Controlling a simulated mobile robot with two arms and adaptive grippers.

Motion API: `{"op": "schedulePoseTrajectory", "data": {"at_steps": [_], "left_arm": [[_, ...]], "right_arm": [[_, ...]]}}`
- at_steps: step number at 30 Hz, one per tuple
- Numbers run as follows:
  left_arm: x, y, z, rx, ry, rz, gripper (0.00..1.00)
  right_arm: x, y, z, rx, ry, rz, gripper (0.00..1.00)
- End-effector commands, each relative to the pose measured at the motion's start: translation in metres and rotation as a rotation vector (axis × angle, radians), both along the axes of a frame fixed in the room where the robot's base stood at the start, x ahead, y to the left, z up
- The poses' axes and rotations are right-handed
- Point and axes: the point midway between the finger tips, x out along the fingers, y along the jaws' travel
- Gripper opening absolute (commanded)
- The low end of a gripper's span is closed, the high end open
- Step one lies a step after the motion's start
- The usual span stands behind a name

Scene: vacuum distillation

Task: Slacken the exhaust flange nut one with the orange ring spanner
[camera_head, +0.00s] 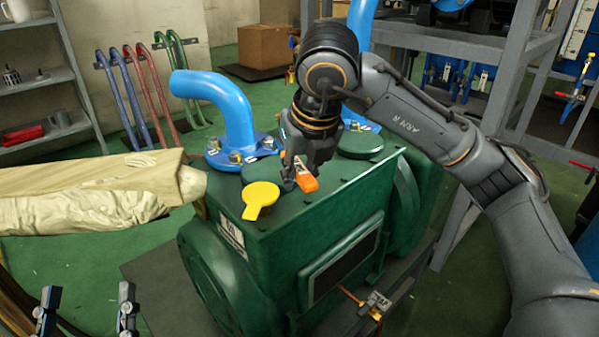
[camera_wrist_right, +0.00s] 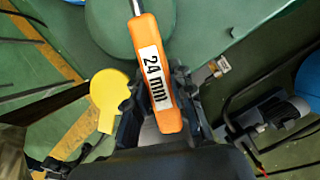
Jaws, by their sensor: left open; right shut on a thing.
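The orange ring spanner (camera_head: 305,179) is held in my right gripper (camera_head: 297,172) above the green pump's top. In the right wrist view its orange handle (camera_wrist_right: 143,38) carries a white "24 mm" label, and its metal shank runs out of the top edge, so the ring end is hidden. My right gripper (camera_wrist_right: 157,95) is shut on the handle. The left blue exhaust pipe (camera_head: 228,105) stands on a blue flange (camera_head: 215,157) with several bolts and nuts, including a near nut (camera_head: 236,157). I cannot tell which is nut one. My left gripper (camera_head: 87,311) is open and empty at the lower left.
A yellow paddle-shaped piece (camera_head: 260,198) lies on the green pump (camera_head: 300,222); it also shows in the wrist view (camera_wrist_right: 108,92). Grey metal framing (camera_head: 515,90) stands behind my right arm.

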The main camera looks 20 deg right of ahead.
Motion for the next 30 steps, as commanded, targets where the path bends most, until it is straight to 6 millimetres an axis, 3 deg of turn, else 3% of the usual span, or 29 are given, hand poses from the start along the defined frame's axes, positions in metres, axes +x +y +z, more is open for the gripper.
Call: {"op": "schedulePoseTrajectory", "data": {"at_steps": [30], "left_arm": [[-0.0036, -0.0001, 0.0053, -0.011, -0.038, -0.003, 0.81]], "right_arm": [[0.0004, -0.0024, -0.0013, 0.001, -0.002, 0.007, 0.0]]}}
